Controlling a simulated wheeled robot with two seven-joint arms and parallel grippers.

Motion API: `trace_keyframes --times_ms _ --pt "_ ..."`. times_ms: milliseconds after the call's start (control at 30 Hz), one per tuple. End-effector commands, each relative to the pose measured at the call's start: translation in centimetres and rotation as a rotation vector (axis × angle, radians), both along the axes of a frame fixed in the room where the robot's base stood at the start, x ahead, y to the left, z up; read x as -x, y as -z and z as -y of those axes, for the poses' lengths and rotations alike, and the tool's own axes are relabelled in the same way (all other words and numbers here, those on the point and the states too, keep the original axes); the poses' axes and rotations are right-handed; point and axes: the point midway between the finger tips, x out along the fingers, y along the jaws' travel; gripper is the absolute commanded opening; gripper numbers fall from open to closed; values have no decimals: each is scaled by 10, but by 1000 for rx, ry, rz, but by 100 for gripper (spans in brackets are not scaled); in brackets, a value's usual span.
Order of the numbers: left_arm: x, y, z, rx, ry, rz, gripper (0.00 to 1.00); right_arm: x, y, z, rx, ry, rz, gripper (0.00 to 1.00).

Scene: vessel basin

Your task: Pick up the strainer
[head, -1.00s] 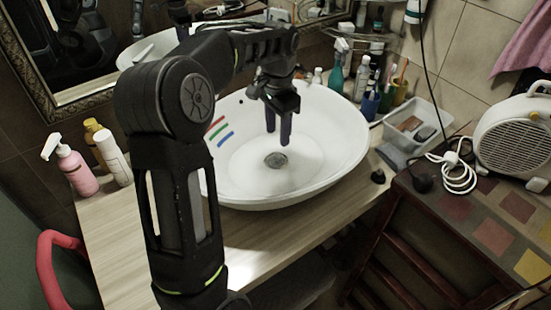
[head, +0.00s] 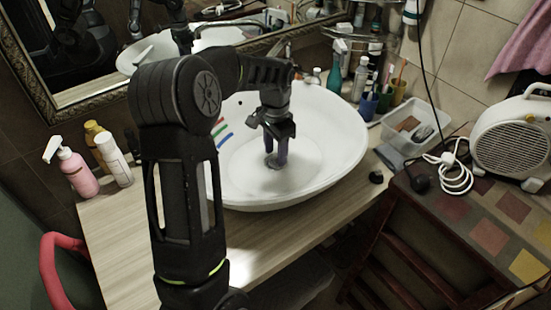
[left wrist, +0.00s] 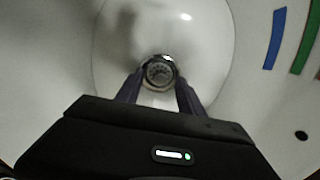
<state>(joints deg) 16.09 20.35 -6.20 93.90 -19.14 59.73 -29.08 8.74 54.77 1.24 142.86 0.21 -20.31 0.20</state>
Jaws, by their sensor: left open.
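The strainer (left wrist: 159,72) is a small round metal piece at the bottom of the white basin. In the head view the strainer (head: 273,164) is partly hidden behind my left gripper (head: 276,163). My left gripper points down into the basin (head: 330,150) with its fingertips around or just above the strainer. In the left wrist view the open fingers of my left gripper (left wrist: 160,92) stand to either side, with the strainer showing just beyond their tips. Whether they touch it I cannot tell. My right gripper is not in view.
The basin stands on a wooden counter (head: 125,240). Pink (head: 77,170) and white (head: 114,160) bottles stand at the left. A clear tray (head: 415,128), cups and bottles stand at the right, near a white heater (head: 512,140). A framed mirror (head: 150,75) is behind.

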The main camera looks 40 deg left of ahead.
Motion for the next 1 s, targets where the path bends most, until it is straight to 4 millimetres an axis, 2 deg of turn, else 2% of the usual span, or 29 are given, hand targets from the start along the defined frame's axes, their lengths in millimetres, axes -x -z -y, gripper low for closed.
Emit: trace_keyframes --times_ms 133,667,1000 --pt "0 6 0 -1 -1 1 45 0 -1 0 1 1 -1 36" --pt "0 6 0 0 0 2 45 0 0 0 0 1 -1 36" --pt "0 6 0 0 0 2 17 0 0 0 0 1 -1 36"
